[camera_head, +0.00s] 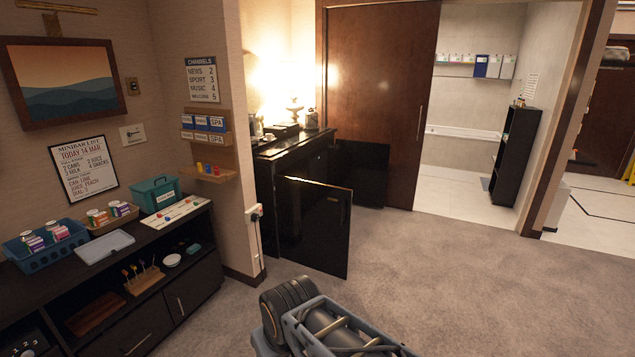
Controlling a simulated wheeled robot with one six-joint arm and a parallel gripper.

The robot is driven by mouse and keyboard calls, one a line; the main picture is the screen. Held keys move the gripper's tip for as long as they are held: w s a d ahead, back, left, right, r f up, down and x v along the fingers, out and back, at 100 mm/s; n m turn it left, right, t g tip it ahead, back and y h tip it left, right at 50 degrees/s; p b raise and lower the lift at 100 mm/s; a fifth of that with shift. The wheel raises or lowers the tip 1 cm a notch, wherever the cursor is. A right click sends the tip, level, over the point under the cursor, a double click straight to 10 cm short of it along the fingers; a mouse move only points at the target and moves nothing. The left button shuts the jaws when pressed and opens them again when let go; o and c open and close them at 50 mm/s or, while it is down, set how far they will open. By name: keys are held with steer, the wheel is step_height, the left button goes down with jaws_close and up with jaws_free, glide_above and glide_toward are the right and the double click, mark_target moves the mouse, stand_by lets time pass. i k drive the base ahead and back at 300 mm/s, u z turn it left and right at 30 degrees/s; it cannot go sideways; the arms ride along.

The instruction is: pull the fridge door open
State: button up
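The fridge door (315,230) is a glossy black panel low at the front of the dark cabinet (265,205), left of centre. It stands swung out from the cabinet front, its lit top edge running to the right and its free edge over the carpet. A small mark, perhaps a handle, shows near its upper right. The fridge inside is hidden behind the panel or too dark to make out. Part of my arm shows at the bottom centre, apart from the door in the picture. My gripper's fingertips are not in view.
A dark shelf unit (95,328) with a blue basket (42,262) and a teal bin (155,195) stands along the left wall. A lamp (294,105) is on the cabinet. A brown sliding door (385,90) stands behind. The grey carpet (470,280) is clear to the right.

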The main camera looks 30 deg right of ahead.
mark_target(319, 163)
steer(key=k, duration=0.55)
steer(key=z, duration=0.7)
steer(key=i, duration=1.05)
steer(key=z, duration=1.05)
steer(key=i, duration=2.2)
steer(key=z, duration=0.35)
steer(key=i, duration=2.2)
steer(key=u, duration=0.6)
steer(key=i, duration=1.1)
steer(key=u, duration=1.9)
steer(key=i, duration=1)
steer(key=u, duration=0.9)
steer(key=i, duration=0.5)
steer(key=z, duration=0.05)
